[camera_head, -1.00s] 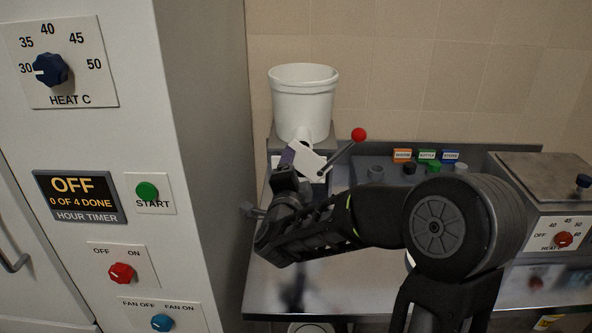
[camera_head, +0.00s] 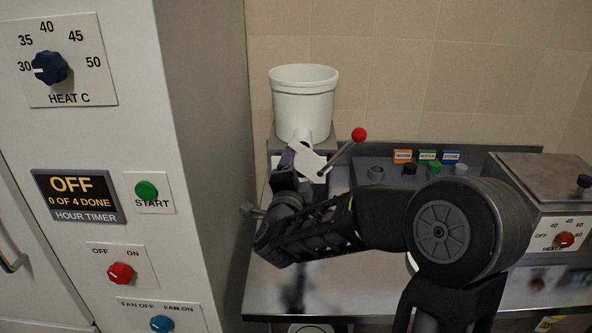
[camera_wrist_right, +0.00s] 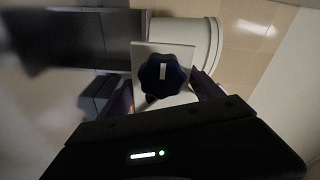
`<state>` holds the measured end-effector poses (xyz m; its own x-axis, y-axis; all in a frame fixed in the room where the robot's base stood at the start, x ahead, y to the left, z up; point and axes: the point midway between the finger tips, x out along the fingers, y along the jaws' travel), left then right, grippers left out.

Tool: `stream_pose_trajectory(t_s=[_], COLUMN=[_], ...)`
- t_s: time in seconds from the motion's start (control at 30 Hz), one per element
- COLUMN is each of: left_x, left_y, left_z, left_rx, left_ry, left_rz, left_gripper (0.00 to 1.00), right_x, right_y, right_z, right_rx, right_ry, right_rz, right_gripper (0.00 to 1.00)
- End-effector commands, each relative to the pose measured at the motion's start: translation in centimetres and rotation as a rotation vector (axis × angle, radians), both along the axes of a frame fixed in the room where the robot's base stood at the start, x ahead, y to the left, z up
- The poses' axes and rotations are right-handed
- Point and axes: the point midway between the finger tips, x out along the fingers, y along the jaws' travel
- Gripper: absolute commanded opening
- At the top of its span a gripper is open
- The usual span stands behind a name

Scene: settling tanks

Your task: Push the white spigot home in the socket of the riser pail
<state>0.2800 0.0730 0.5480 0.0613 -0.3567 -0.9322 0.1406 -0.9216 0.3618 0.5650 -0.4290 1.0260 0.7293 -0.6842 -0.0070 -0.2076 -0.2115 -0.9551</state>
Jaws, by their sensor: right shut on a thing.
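The white riser pail (camera_head: 303,100) stands upright on a grey stand against the tiled wall. Its short white socket (camera_head: 302,135) points forward near the pail's bottom. The white spigot (camera_head: 309,162), with a lever ending in a red ball (camera_head: 359,135), is at the socket's mouth; how deep it sits cannot be told. My right gripper (camera_head: 289,160) is shut on the spigot from the front left. In the right wrist view, my right fingers (camera_wrist_right: 165,95) flank a white part, and the pail's white side (camera_wrist_right: 187,40) shows beyond. My left gripper is not in view.
A dark blue knob on a white plate (camera_wrist_right: 165,47) is close beyond the fingers. A tall white cabinet (camera_head: 205,150) stands left of the arm. Several coloured labels (camera_head: 427,156) line the back of the steel counter. A lidded grey unit (camera_head: 548,175) stands right.

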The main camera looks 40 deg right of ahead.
Motion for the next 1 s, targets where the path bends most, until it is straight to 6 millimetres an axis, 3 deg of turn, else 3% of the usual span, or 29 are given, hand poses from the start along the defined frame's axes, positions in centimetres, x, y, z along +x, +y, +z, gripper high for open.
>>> stream_pose_trajectory(t_s=[1.0], left_x=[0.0], left_y=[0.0], left_z=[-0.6], left_rx=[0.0], left_ry=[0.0], left_rz=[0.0], left_gripper=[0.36], right_x=[1.5], right_y=[-1.2], right_z=[0.1], right_rx=[-0.002], right_ry=[-0.002], right_rz=[0.0], right_gripper=[0.05])
